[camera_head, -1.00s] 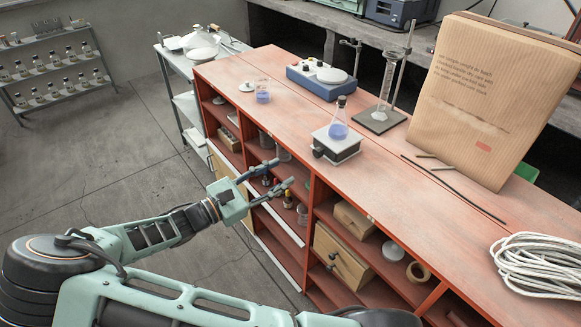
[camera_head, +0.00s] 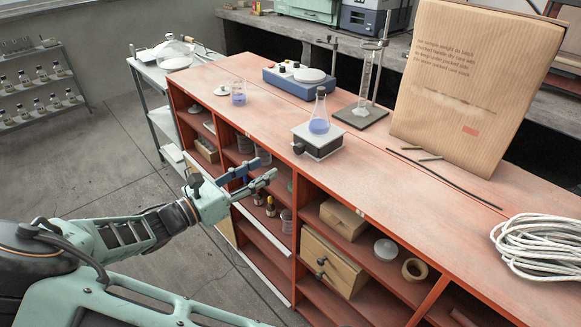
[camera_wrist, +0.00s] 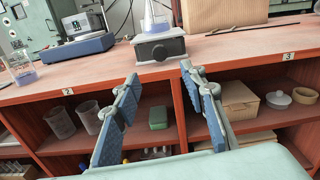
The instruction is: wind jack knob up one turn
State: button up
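The lab jack (camera_head: 318,142) is a small box with a pale top plate and dark body near the front edge of the red bench top. Its black knob (camera_head: 298,148) is on the front-left side and faces my gripper. A conical flask with blue liquid (camera_head: 319,122) stands on the jack. My gripper (camera_head: 268,168) is open and empty, in front of the bench and short of the knob. In the wrist view the jack (camera_wrist: 160,47) is straight ahead, above and beyond the open fingers (camera_wrist: 158,85). The knob (camera_wrist: 160,52) is on its near face there.
A large cardboard box (camera_head: 475,80) and coiled white rope (camera_head: 540,250) are to the right. Open shelves (camera_head: 300,200) lie below the bench edge.

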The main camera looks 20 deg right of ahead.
aim_at(296, 151)
jog(key=b+x, duration=0.1)
jog(key=x, duration=1)
jog(key=shift+r, duration=0.1)
jog(key=shift+c, duration=0.4)
grip_shut()
